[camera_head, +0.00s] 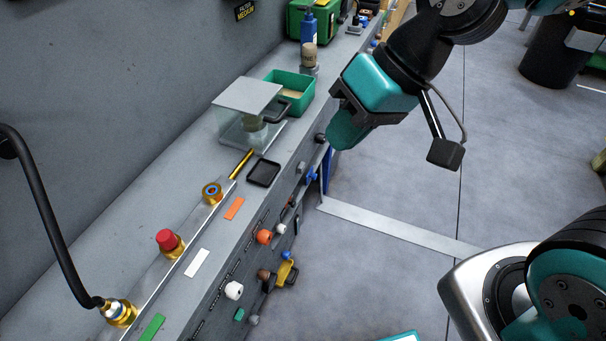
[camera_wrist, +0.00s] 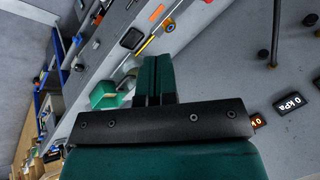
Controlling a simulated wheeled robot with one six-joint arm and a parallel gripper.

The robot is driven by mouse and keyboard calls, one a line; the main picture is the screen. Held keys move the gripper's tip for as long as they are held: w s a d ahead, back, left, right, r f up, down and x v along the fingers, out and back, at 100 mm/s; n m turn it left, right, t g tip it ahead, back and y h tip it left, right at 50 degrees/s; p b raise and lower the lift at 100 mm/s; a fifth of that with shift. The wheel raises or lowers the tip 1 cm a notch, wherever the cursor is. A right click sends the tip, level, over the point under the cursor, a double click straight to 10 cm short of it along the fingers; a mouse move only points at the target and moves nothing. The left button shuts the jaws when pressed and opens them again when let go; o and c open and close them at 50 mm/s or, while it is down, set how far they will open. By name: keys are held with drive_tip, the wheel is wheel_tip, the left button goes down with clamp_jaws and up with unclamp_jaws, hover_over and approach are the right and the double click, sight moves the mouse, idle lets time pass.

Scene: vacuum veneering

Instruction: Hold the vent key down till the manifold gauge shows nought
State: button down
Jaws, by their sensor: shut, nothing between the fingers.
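A red-capped brass fitting (camera_head: 168,243) stands on the metal rail along the bench; I cannot tell whether it is the vent key. A blue-centred brass fitting (camera_head: 212,192) and a brass fitting with a black hose (camera_head: 118,312) stand on the same rail. In the wrist view a black display (camera_wrist: 290,103) reads 0 kPa. A second display (camera_wrist: 256,121) is partly hidden behind my gripper; which is the manifold gauge is unclear. My gripper (camera_head: 347,133) is shut and empty, right of the bench and apart from the fittings. Its fingers also show in the wrist view (camera_wrist: 154,75).
A clear-sided box with a grey lid (camera_head: 246,97), a green bin (camera_head: 292,88) and a black tray (camera_head: 263,173) stand on the bench. Knobs, including a white one (camera_head: 234,290) and an orange one (camera_head: 264,237), stick out of its front. The floor (camera_head: 400,190) beside it is clear.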

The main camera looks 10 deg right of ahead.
drive_tip(key=w+f+m+t+y+b, duration=0.15)
drive_tip(key=w+f+m+b, duration=0.25)
drive_tip(key=w+f, duration=0.65)
drive_tip(key=m+t+h+b, duration=0.4)
drive_tip(key=m+t+b, duration=0.5)
drive_tip(key=m, duration=0.4)
approach(301, 168)
drive_tip(key=w+d+f+b, duration=0.1)
drive_tip(key=w+d+f, duration=0.1)
drive_tip(key=d+f, duration=0.55)
drive_tip(key=shift+s+d+r+g, duration=0.15)
drive_tip(key=shift+d+r+g, duration=0.2)
drive_tip(key=shift+d+r, duration=0.55)
drive_tip(key=shift+a+r+y, duration=0.15)
drive_tip(key=shift+y, duration=0.1)
drive_tip(key=w+a+p, duration=0.5)
drive_tip(key=a+p, duration=0.2)
drive_tip(key=p, duration=0.2)
drive_tip(key=shift+w, duration=0.1)
